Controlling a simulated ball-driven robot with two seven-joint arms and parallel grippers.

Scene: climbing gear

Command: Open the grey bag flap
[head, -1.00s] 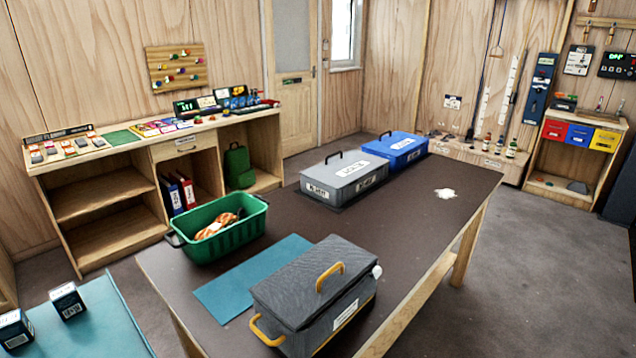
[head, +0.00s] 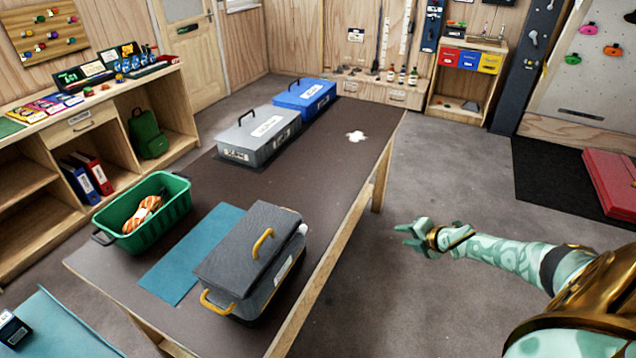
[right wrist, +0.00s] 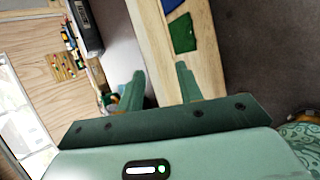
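The grey bag (head: 262,298) sits on the near part of the dark-topped table. Its dark grey flap (head: 235,250) lies closed over the top, with a yellow handle (head: 262,242) on it. Another yellow handle (head: 218,304) is on the bag's near left side. My right gripper (head: 402,236) is off the table's right edge, to the right of the bag and apart from it. Its two fingers stand apart with nothing between them, as the right wrist view (right wrist: 160,88) also shows. The bag is not recognizable in that wrist view. My left gripper is not in view.
A green crate (head: 165,222) with orange rope and a teal mat (head: 180,275) lie left of the bag. A grey case (head: 240,148) and a blue case (head: 305,100) stand farther back on the table (head: 330,185). Open floor (head: 440,180) lies right of it.

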